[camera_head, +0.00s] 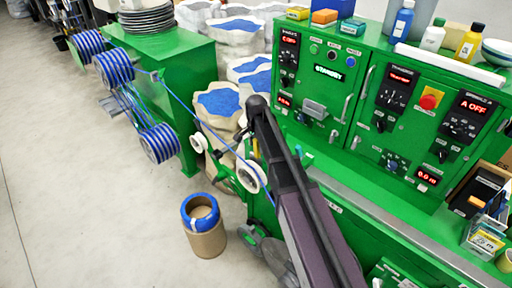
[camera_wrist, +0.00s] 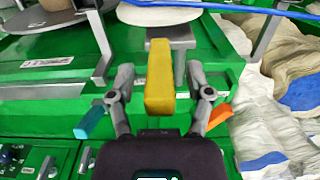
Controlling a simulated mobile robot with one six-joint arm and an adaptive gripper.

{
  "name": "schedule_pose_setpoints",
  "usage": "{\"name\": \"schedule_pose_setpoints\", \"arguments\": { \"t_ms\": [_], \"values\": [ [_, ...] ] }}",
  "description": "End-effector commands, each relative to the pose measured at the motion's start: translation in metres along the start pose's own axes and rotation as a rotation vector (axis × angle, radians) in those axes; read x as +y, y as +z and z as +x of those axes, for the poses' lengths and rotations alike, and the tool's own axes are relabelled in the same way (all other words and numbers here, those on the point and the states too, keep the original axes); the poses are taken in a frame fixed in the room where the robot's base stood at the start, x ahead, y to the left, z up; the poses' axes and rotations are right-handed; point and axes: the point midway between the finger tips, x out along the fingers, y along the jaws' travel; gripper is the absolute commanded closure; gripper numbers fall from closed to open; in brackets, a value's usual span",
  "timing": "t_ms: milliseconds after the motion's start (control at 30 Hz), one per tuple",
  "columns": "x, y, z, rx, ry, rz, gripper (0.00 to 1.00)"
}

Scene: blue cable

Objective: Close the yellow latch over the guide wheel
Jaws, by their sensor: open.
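The yellow latch (camera_wrist: 159,78) is a blocky bar in the middle of the wrist view, standing lengthwise between the two fingers of my gripper (camera_wrist: 158,82). The fingers are open, one on each side of it, with visible gaps. A white curved rim (camera_wrist: 158,15), which looks like part of the guide wheel, shows above the latch. In the head view a white guide wheel (camera_head: 249,176) sits beside my arm, with the blue cable (camera_head: 205,127) running down to it. My arm hides my gripper there.
A cyan piece (camera_wrist: 90,122) and an orange piece (camera_wrist: 220,117) show beside my fingers. The green control cabinet (camera_head: 350,125) stands right of my arm. Sacks of blue granules (camera_head: 217,103) and a cardboard tube with a blue coil (camera_head: 206,240) stand left. The floor at left is clear.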

Motion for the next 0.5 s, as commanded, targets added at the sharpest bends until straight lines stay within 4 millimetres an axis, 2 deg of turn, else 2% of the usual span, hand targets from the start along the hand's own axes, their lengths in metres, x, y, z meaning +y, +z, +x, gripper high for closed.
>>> {"name": "schedule_pose_setpoints", "arguments": {
  "t_ms": [233, 267, 400, 467, 500],
  "values": [
    [0.0001, -0.0002, -0.0001, 0.000, 0.000, 0.000, 0.34],
    [0.0001, -0.0001, -0.0001, 0.000, 0.000, 0.000, 0.40],
    [0.0002, -0.0002, -0.0001, 0.000, 0.000, 0.000, 0.82],
    [0.0002, -0.0002, -0.0001, 0.000, 0.000, 0.000, 1.00],
    [0.0002, -0.0002, -0.0001, 0.000, 0.000, 0.000, 1.00]
  ]
}}
